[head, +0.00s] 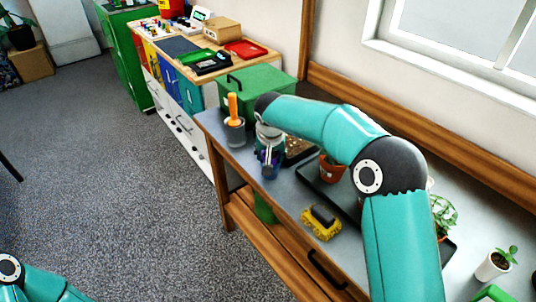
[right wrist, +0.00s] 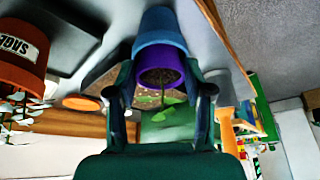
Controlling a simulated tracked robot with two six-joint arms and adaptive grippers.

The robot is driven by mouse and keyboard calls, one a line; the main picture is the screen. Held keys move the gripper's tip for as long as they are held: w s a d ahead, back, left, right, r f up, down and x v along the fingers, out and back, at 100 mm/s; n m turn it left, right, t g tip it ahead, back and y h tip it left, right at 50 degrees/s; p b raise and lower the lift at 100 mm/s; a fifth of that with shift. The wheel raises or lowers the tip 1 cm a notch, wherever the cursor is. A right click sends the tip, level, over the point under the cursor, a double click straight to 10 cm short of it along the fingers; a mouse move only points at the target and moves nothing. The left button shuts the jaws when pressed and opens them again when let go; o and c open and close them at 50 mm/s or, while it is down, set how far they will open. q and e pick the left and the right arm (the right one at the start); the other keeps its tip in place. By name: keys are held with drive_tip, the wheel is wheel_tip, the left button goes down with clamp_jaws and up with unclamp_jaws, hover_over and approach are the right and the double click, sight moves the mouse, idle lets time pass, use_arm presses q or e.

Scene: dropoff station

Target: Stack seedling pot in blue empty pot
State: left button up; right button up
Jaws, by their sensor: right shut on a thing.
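My right gripper (head: 267,150) points down over the left end of the workbench. It is shut on a purple seedling pot, whose rim and dark soil (right wrist: 160,76) show between the fingers in the right wrist view, with a small green seedling (right wrist: 166,102). The blue pot (head: 269,172) stands on the bench directly below; it also shows in the right wrist view (right wrist: 160,28). The purple pot's lower part is hidden by the blue pot, so it sits at least partly inside it; how deep I cannot tell. My left gripper is out of view.
A grey cup with an orange-handled tool (head: 235,131) stands left of the blue pot. A green box (head: 262,82) is behind. A terracotta pot (head: 332,170) and a dark tray are to the right. A yellow brush (head: 321,224) lies nearer the front edge.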

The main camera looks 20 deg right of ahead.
drive_tip(key=shift+s+f+b, duration=0.15)
drive_tip(key=shift+f+b, duration=0.5)
drive_tip(key=o, duration=1)
drive_tip(key=shift+f, duration=0.1)
drive_tip(key=shift+c, duration=0.2)
drive_tip(key=shift+o, duration=1.2)
drive_tip(key=shift+f, duration=0.1)
drive_tip(key=shift+r, duration=0.2)
drive_tip(key=shift+r+p, duration=0.55)
drive_tip(key=v, duration=1.2)
